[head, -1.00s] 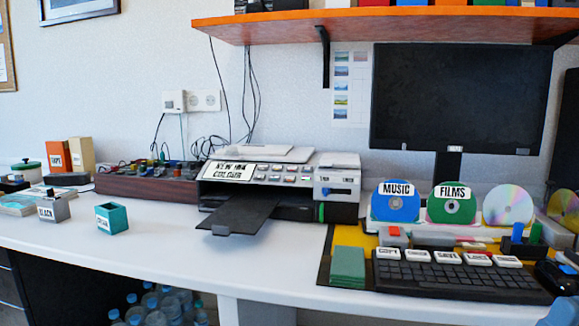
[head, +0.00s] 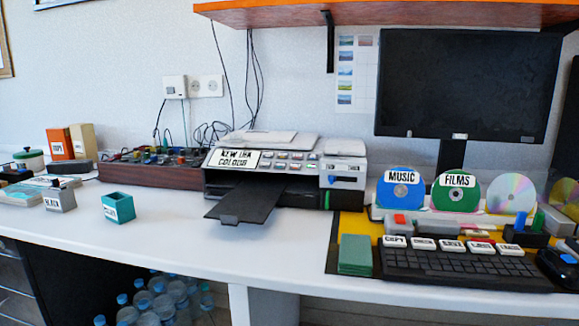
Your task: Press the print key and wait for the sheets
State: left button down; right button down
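A grey and black printer (head: 285,165) stands at the middle of the desk against the wall. A white label on it (head: 231,159) reads NEW INK COLOUR. Small buttons run along its top front; their lettering is too small to read. Its black output tray (head: 246,204) sticks out forward and is bare. A row of white labelled keys (head: 452,244) sits along the back of the black keyboard (head: 465,268); the leftmost seems to read COPY, and I cannot tell which key reads print. Neither of my grippers is in view.
Discs marked MUSIC (head: 399,191) and FILMS (head: 455,193) stand below a dark monitor (head: 465,85). A green block (head: 355,255) lies left of the keyboard. A teal cup (head: 118,208) and a grey cup (head: 60,200) stand at left. The desk's front middle is clear.

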aim_at(292, 165)
jog(key=i+j, duration=0.1)
jog(key=j, duration=0.45)
jog(key=i+j, duration=0.1)
jog(key=j, duration=0.5)
jog(key=i+j, duration=0.1)
jog(key=j, duration=0.45)
